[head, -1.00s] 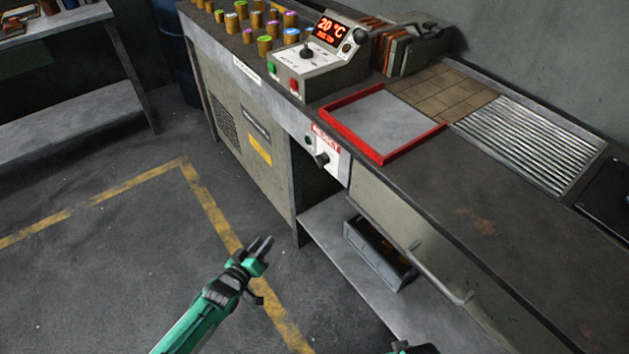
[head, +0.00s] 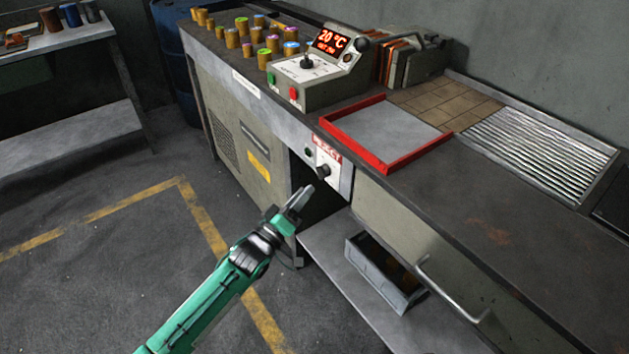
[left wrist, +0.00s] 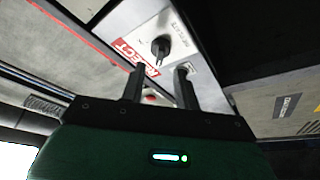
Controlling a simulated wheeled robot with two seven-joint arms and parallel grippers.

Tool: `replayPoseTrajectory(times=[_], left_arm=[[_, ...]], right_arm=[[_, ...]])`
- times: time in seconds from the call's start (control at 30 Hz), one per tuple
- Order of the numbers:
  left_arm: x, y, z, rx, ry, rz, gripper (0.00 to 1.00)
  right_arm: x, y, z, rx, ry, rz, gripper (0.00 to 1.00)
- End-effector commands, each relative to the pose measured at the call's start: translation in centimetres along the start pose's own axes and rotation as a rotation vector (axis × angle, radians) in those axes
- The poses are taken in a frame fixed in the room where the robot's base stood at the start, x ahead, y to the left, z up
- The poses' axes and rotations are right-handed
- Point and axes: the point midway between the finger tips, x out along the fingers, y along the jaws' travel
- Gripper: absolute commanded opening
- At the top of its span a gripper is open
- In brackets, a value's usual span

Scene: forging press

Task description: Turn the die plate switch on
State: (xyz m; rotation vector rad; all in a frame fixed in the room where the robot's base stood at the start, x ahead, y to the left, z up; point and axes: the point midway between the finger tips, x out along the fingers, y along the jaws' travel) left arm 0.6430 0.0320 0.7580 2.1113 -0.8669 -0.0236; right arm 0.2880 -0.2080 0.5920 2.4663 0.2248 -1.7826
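A white switch panel (head: 333,172) with a black rotary knob (head: 323,171) and a small dark green lamp sits on the bench front. A red label above it appears to read REJECT. My left gripper (head: 302,196) is just below and left of the knob, apart from it. In the left wrist view, its fingers (left wrist: 159,78) are spread with nothing between them, and the black knob (left wrist: 160,46) shows just beyond them. A control box (head: 318,84) on the bench shows 20 °C and has a black selector. I cannot tell which control is the die plate switch. My right gripper is out of view.
A red-rimmed tray (head: 385,137) lies on the bench above the panel. Several colour-topped cylinders (head: 245,33) stand at the back left. A grey bin (head: 383,275) sits on the lower shelf, near a drawer handle (head: 450,290). The floor at left is clear.

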Motion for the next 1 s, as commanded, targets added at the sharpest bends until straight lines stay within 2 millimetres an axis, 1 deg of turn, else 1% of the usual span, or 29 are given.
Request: replayPoseTrajectory(times=[0.03,0.1,0.2,0.3,0.47,0.7,0.87,1.0], left_arm=[[1.1,0.0,0.0,-0.001,0.001,0.002,0.32],[2.4,0.0,0.0,-0.001,0.0,0.001,0.32],[3.8,-0.1,0.1,0.0,0.0,-0.001,0.32],[4.8,-0.1,0.1,0.001,-0.001,-0.001,0.32],[5.4,-0.1,0.0,0.0,-0.001,-0.001,0.32],[5.4,-0.1,0.0,0.0,-0.001,-0.001,0.32],[5.4,-0.1,0.0,0.0,-0.001,-0.001,0.0],[5.5,-0.1,0.0,0.0,0.0,-0.001,0.0]], right_arm=[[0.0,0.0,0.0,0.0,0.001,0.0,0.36],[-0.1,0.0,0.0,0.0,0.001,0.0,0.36],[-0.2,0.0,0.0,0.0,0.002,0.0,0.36],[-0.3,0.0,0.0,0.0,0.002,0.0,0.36],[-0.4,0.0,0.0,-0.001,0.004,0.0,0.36],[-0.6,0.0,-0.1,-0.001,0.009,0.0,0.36],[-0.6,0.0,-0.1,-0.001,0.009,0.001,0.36],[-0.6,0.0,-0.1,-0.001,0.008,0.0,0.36]])
